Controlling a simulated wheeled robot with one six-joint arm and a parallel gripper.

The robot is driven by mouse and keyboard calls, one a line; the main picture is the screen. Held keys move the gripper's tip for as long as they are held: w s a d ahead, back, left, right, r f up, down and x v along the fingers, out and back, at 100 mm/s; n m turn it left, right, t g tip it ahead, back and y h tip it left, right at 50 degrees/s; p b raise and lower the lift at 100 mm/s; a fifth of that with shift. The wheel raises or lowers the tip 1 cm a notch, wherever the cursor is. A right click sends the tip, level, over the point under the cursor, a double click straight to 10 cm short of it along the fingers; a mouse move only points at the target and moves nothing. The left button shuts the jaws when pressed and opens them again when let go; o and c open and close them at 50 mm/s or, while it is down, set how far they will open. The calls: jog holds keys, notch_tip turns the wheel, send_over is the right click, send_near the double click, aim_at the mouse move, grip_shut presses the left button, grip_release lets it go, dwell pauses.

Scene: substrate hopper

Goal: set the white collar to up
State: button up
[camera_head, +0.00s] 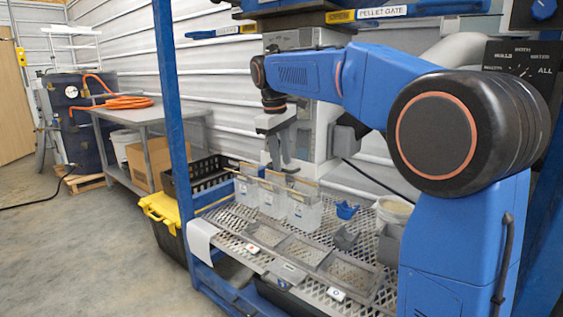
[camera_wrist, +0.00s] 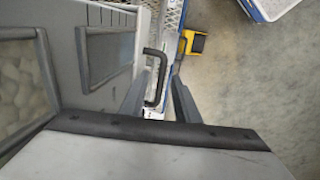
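I cannot pick out a white collar for certain in either view. My gripper (camera_head: 280,168) hangs in front of the grey hopper housing, fingers pointing down, above the white bins. In the wrist view, its two grey fingers (camera_wrist: 163,88) stand apart with a gap between them. A dark bent handle (camera_wrist: 161,68) on the grey housing (camera_wrist: 108,75) shows at this gap, nearer the left finger. I cannot tell whether a finger touches it. Nothing is visibly gripped. In the head view the handle is not discernible. A sign reading PELLET GATE (camera_head: 382,12) is on the beam above.
Below my gripper, white bins (camera_head: 304,212) and grey trays (camera_head: 268,234) stand on a mesh shelf (camera_head: 225,240). A blue post (camera_head: 172,100) rises at the left. A dial panel (camera_head: 522,62) is at upper right. The concrete floor (camera_head: 90,255) at left is mostly clear.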

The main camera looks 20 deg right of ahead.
jog(key=shift+f, duration=0.2)
notch_tip(320, 180, up, 17)
jog(key=s+a, duration=0.2)
jog(key=shift+a, duration=0.3)
dwell(0.4)
jog(key=s+d+f+m+t, duration=0.1)
jog(key=s+d+f+m, duration=0.15)
jog(key=s+f, duration=0.45)
jog(key=s+d+f+m+t, duration=0.1)
jog(key=s+d+f, duration=0.35)
jog(key=s, duration=0.45)
jog(key=s+d+f+m, duration=0.1)
jog(key=s+f+m, duration=0.1)
jog(key=s+f, duration=0.7)
jog(key=s+d+f+m+t+y, duration=0.1)
jog(key=s+f+m, duration=0.1)
jog(key=s+f, duration=0.8)
notch_tip(320, 180, down, 8)
jog(key=shift+s+r+y, duration=0.15)
jog(key=shift+r+y, duration=0.1)
jog(key=shift+y, duration=0.05)
